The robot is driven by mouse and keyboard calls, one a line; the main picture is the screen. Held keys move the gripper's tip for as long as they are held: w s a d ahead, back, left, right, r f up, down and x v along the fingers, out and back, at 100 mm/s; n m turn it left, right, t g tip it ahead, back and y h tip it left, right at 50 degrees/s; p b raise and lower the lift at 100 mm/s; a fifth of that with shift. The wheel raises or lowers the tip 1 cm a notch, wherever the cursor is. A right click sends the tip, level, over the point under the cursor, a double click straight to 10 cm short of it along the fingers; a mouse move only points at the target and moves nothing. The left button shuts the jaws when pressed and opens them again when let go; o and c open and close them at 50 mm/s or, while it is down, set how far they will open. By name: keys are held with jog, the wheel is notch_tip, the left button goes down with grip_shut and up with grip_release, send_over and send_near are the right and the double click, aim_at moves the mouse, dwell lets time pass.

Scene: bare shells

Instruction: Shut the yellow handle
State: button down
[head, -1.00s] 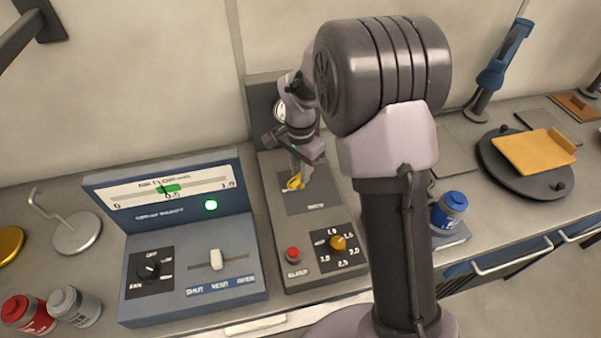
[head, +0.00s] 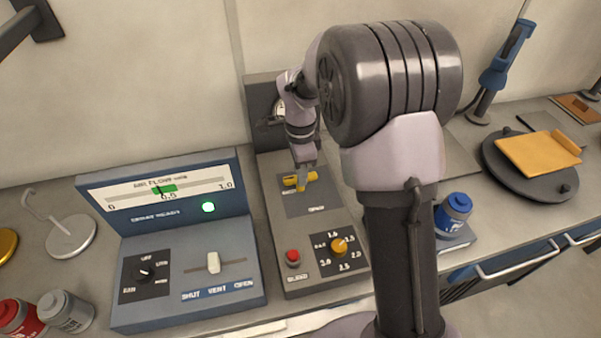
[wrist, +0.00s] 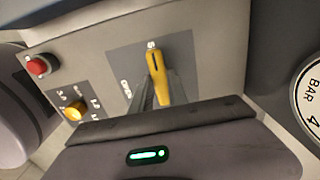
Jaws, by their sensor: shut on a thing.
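The yellow handle (head: 299,180) is on a dark plate on the middle grey panel. In the head view it lies roughly crosswise, its left end by the label at the plate's left; the OPEN label is at the near side. In the wrist view the handle (wrist: 154,58) points up at a label starting with S, partly hidden, with OPEN off to its left. My gripper (head: 304,168) is over the handle. In the wrist view my gripper (wrist: 158,88) has a finger on each side of the handle and is shut on it.
A red button (head: 293,257) and a yellow knob (head: 339,246) sit nearer on the same panel. A gauge (wrist: 310,95) stands behind. The blue-grey air flow console (head: 190,280) is at left, its lamp green. A blue-capped jar (head: 454,210) stands right.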

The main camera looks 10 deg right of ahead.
dwell(0.4)
jog(key=c, duration=1.3)
grip_release()
notch_tip(320, 180, up, 18)
jog(key=p, duration=0.5)
jog(key=shift+f+p, duration=0.25)
jog(key=shift+p, duration=0.15)
jog(key=shift+s, duration=0.1)
